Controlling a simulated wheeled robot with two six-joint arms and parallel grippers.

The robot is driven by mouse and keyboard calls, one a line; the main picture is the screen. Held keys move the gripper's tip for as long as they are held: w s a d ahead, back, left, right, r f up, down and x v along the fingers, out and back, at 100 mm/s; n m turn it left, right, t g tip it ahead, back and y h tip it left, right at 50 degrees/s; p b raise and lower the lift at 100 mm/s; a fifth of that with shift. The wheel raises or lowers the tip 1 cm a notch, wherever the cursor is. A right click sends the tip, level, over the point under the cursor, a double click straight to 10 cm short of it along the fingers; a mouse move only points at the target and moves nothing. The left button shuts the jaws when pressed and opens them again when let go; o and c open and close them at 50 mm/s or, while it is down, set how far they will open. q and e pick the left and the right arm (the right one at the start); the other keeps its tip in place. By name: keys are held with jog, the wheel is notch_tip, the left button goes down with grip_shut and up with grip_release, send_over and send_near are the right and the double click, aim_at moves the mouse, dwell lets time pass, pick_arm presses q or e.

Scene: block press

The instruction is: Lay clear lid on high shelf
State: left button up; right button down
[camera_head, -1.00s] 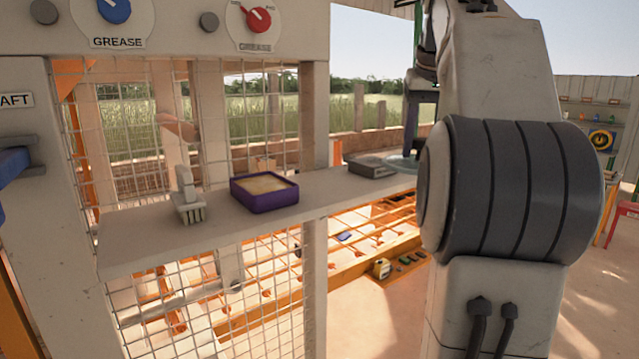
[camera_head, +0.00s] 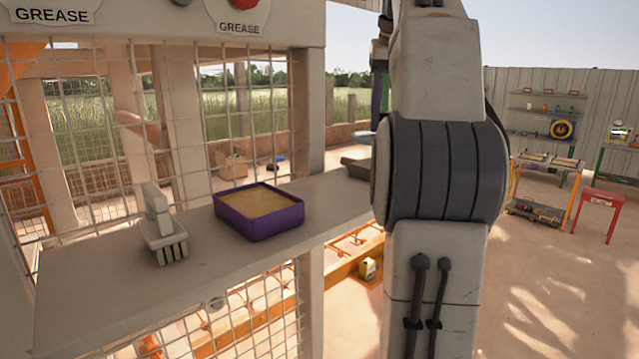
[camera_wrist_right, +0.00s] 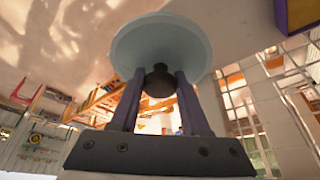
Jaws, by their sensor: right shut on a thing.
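My right gripper (camera_wrist_right: 158,98) is shut on the dark knob (camera_wrist_right: 159,80) of the clear lid. The lid (camera_wrist_right: 160,42) is a round, pale blue-green, see-through disc, held in the air. In the head view only a thin edge of the lid (camera_head: 362,135) shows left of my right arm, which hides the rest of it and the gripper. The pale shelf (camera_head: 115,283) runs along the mesh frame at the left and middle. The lid shows near the shelf's far end; I cannot tell the gap. My left gripper is not in view.
On the shelf stand a pale brush (camera_head: 162,230), a purple tray (camera_head: 262,220) with yellowish contents, and a dark grey item (camera_head: 356,168) partly behind my arm. Bare shelf lies in front of and beside the tray. A red stool (camera_head: 602,205) stands far right.

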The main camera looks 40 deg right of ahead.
jog(key=w+a+f, duration=0.2)
jog(key=w+a+f+b, duration=0.1)
jog(key=w+a+f, duration=0.1)
jog(key=w, duration=0.1)
jog(key=w+a+f, duration=0.2)
jog(key=w, duration=0.1)
jog(key=shift+w+a+f+b, duration=0.1)
jog(key=shift+a+f+b, duration=0.1)
jog(key=shift+b, duration=0.1)
jog(key=shift+f+b, duration=0.45)
jog(key=shift+f, duration=1.55)
jog(key=shift+f, duration=0.1)
jog(key=shift+c, duration=1.9)
grip_release()
jog(key=shift+f, duration=0.1)
jog(key=p+v, duration=0.3)
jog(key=v, duration=0.9)
jog(key=shift+r, duration=0.25)
jog(key=shift+w, duration=0.1)
